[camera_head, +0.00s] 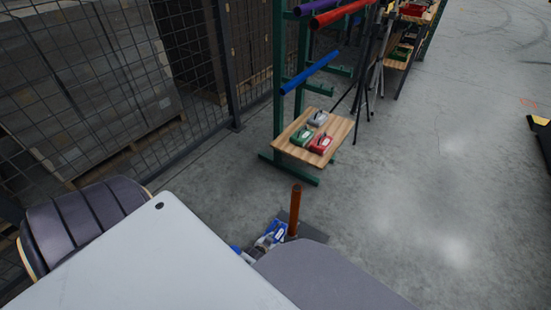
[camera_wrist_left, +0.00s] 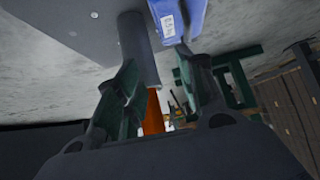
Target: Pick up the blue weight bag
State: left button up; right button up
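The blue weight bag (camera_head: 277,228) is low in the middle of the head view, partly hidden by my own body. In the left wrist view, the blue bag (camera_wrist_left: 180,18) shows at the top with a white label. My left gripper (camera_wrist_left: 157,60) has its two fingers spread, with no bag between them. The bag lies past the fingertips, close to the right-hand one; I cannot tell if they touch. In the head view my left gripper (camera_head: 263,241) shows only as a small part beside the bag. My right gripper is not in view.
An orange-brown post (camera_head: 295,210) stands right beside the bag. A wooden shelf (camera_head: 338,134) on a green rack holds a grey bag (camera_head: 318,118), a green bag (camera_head: 302,136) and a red bag (camera_head: 321,143). A mesh fence (camera_head: 190,70) runs along the left.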

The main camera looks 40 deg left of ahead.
aim_at(277, 226)
pick_arm(q)
jog(key=w+a+f+n+t+y+b, duration=0.1)
jog(key=a+f+n+t+y+b, duration=0.1)
jog(key=a+f+b, duration=0.3)
jog(key=shift+f+t+b, duration=0.55)
jog(key=shift+t+b, duration=0.05)
jog(key=shift+t, duration=0.1)
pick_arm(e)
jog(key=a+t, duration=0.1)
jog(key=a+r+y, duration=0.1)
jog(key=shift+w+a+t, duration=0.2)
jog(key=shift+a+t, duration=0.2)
pick_arm(q)
jog(key=shift+w, duration=0.1)
jog(key=shift+w, duration=0.1)
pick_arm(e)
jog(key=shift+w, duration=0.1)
pick_arm(q)
jog(key=shift+w+a+f+b, duration=0.1)
jog(key=shift+w+f+b, duration=0.2)
jog(key=shift+w+b, duration=0.1)
jog(key=shift+w+a+f, duration=0.1)
jog(key=shift+w+f, duration=0.1)
jog(key=shift+w, duration=0.25)
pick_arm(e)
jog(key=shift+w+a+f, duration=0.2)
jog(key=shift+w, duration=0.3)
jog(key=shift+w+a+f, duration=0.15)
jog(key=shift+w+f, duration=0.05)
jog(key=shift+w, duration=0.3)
